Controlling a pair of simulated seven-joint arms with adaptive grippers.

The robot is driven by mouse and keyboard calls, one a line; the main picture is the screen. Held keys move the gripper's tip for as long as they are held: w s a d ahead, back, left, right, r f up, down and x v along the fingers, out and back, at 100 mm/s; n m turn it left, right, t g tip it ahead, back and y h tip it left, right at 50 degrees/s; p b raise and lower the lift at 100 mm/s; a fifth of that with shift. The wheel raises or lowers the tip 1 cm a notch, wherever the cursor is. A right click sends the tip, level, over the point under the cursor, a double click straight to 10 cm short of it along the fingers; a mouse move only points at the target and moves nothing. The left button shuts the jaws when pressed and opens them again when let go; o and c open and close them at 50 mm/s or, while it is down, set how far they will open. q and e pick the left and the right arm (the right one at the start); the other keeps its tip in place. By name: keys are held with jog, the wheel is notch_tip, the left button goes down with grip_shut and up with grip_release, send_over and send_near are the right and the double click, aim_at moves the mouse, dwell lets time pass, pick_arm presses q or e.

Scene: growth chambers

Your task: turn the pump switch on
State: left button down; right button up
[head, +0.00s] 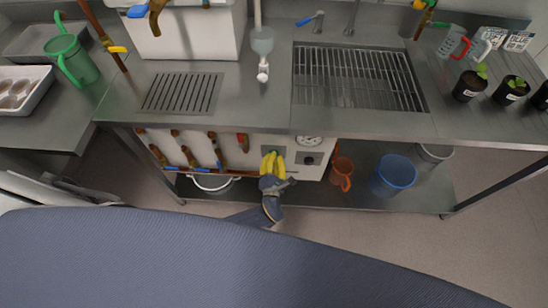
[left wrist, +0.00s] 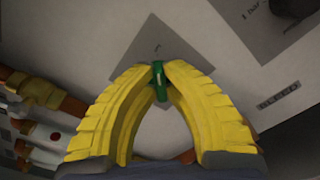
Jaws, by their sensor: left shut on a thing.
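The pump switch, a small green lever (left wrist: 159,82), sits on a grey diamond-looking plate on the white panel (left wrist: 110,40). The lever stands roughly upright in the left wrist view, below a small faint mark that I cannot read. My left gripper (left wrist: 160,71) has its yellow fingertips closed on both sides of the lever. In the head view my left gripper (head: 273,158) reaches the front of the panel under the bench, and its fingers hide the switch there. My right gripper is in neither view.
A gauge (head: 309,140) and a dark knob (head: 308,160) are right of my gripper. Several pipes with orange-brown valves (head: 215,150) are on the left. An orange jug (head: 342,172) and blue bucket (head: 393,176) stand on the lower shelf. The steel bench top (head: 225,121) overhangs the panel.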

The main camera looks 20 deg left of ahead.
pick_arm(q)
jog(key=c, duration=1.5)
grip_release()
jog(key=shift+v, duration=6)
jog(key=s+a+f+n+g+h, duration=0.1)
jog(key=s+a+f+n+g, duration=0.1)
jog(key=s+f+n+g, duration=0.4)
jog(key=s+a+f+n+g, duration=0.1)
jog(key=s+a+f+n, duration=0.15)
jog(key=f+n, duration=0.65)
jog(key=s+a+f+n+g+h, duration=0.15)
jog(key=s+f+n+g, duration=0.3)
jog(key=f, duration=0.55)
jog(key=s+a+f+n+g, duration=0.1)
jog(key=s+a+f+n, duration=0.1)
jog(key=s+n, duration=0.4)
jog(key=s+a+f+n+g+h, duration=0.1)
jog(key=s+a+f+n+g, duration=0.1)
jog(key=s+f+n, duration=0.2)
jog(key=s+a+f+n+g, duration=0.1)
jog(key=s+a+f+n, duration=0.2)
jog(key=s+n, duration=0.6)
jog(key=shift+s+n+g+h, duration=0.25)
jog(key=shift+s+g, duration=0.1)
jog(key=shift+s, duration=2.85)
